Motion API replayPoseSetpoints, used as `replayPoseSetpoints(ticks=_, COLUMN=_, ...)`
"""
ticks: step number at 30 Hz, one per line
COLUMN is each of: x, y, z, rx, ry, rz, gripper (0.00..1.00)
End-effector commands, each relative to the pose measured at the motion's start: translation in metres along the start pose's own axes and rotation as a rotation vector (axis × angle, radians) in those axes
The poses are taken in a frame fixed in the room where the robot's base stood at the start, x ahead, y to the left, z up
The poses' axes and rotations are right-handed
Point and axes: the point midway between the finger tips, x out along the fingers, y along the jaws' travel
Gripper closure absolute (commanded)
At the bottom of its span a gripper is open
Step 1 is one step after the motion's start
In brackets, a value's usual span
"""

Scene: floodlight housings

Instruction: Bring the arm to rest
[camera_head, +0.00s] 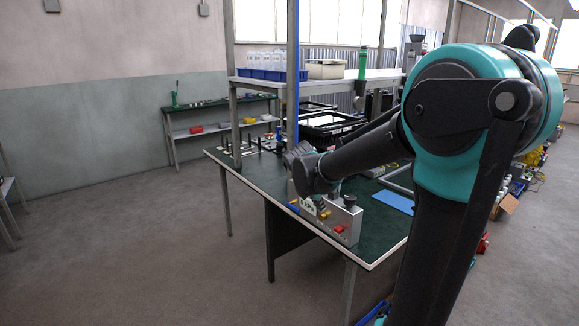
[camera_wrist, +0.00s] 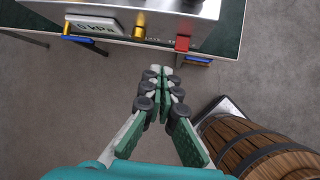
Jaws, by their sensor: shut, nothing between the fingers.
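My gripper (camera_wrist: 161,72) is shut and empty in the wrist view, its two green-and-grey fingers together at the tips. It hangs over the floor, just off the table's edge, with the metal test box beyond the fingertips. In the head view my arm reaches left from the teal joint at the right, and its dark end is above the workbench near the box; the fingers cannot be made out there. The metal test box (camera_head: 345,222) stands on the workbench (camera_head: 385,240) and has a red button and yellow fittings. In the wrist view the box (camera_wrist: 215,10) shows a kPa display.
A wooden barrel (camera_wrist: 255,145) stands at the lower right of the wrist view. A shelf (camera_head: 330,78) above the workbench carries bottles in a blue tray (camera_head: 265,75). A blue sheet (camera_head: 393,201) lies on the bench. The floor (camera_head: 130,250) at left is open.

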Motion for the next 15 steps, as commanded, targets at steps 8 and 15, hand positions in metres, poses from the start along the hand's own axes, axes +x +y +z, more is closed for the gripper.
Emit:
replayPoseSetpoints(ticks=8, x=0.018, y=-0.107, z=-0.031, rx=0.822, ry=0.130, rz=-0.046, gripper=1.00)
replayPoseSetpoints(ticks=15, x=0.027, y=-0.184, z=-0.073, rx=1.536, ry=0.227, rz=-0.139, gripper=1.00)
